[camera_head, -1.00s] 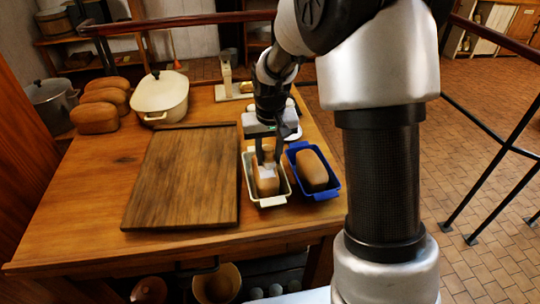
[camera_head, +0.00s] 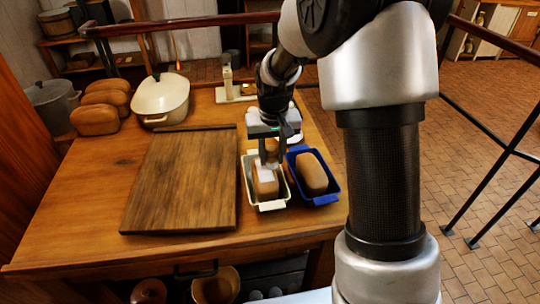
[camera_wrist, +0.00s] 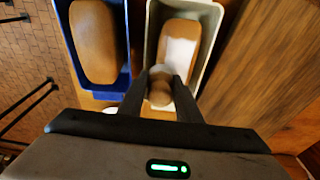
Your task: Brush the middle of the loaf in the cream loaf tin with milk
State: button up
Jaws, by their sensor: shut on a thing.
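The cream loaf tin (camera_head: 271,206) stands on the table with a brown loaf (camera_head: 266,188) in it; the tin also shows in the wrist view (camera_wrist: 151,35). A white patch (camera_wrist: 180,55) covers the middle of the loaf's top. My gripper (camera_head: 271,160) is over the far part of this tin, shut on a brush-like thing with a tan, rounded handle (camera_wrist: 160,90). The lower end of the held thing is hidden by the fingers, so I cannot tell whether it touches the loaf.
A blue tin (camera_head: 326,197) with another loaf (camera_head: 312,174) stands close to the right. A wooden board (camera_head: 182,185) lies to the left. A cream lidded pot (camera_head: 160,100) and several loaves (camera_head: 95,120) are at the back left. A small white dish (camera_head: 293,137) is partly hidden behind my gripper.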

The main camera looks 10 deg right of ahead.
aim_at(270, 148)
notch_tip(270, 148, up, 3)
jog(key=shift+w+f+p, duration=0.15)
jog(key=shift+p, duration=0.15)
jog(key=shift+a+r, duration=0.25)
jog(key=shift+r+p, duration=2)
jog(key=shift+r, duration=0.5)
jog(key=shift+f, duration=0.1)
